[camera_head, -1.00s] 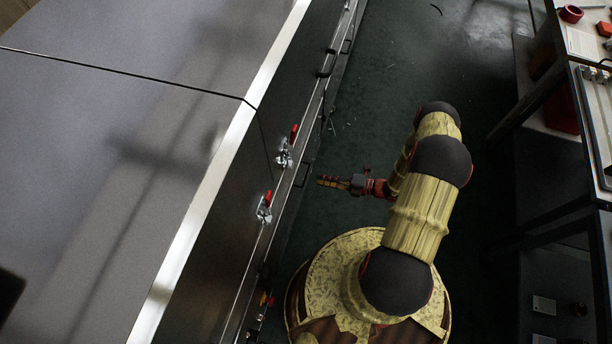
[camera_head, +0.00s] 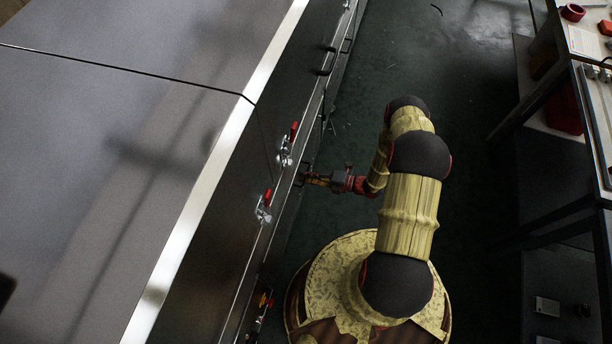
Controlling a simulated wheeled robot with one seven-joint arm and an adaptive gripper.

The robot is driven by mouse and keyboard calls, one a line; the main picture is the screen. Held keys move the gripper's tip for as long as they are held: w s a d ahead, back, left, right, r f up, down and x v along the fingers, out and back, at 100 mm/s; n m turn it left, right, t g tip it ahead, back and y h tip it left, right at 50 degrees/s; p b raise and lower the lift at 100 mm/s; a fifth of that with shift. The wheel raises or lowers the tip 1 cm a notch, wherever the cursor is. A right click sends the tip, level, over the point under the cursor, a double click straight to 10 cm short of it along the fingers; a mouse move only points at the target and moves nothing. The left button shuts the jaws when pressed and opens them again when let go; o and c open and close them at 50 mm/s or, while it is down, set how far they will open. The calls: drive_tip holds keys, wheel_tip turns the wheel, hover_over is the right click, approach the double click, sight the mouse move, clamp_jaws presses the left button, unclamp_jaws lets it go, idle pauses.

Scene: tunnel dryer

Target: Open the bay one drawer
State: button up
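The long steel dryer housing (camera_head: 205,200) fills the left side, with a row of dark drawer fronts low on its aisle side. A dark bar handle (camera_head: 301,176) on the drawer front lies at my gripper's tips. My gripper (camera_head: 306,178) reaches left to this handle, its fingers at or around it. I cannot tell from this height whether the fingers are closed on it. The drawer looks flush with its neighbours. No bay number is readable, so I cannot tell which drawer is bay one.
Two red-handled latches (camera_head: 287,143) and (camera_head: 264,205) sit on the dryer side. More bar handles (camera_head: 327,64) lie farther up. A workbench (camera_head: 548,110) stands at the right. The dark green floor (camera_head: 400,60) between is clear.

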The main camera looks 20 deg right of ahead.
clamp_jaws()
idle(0.6)
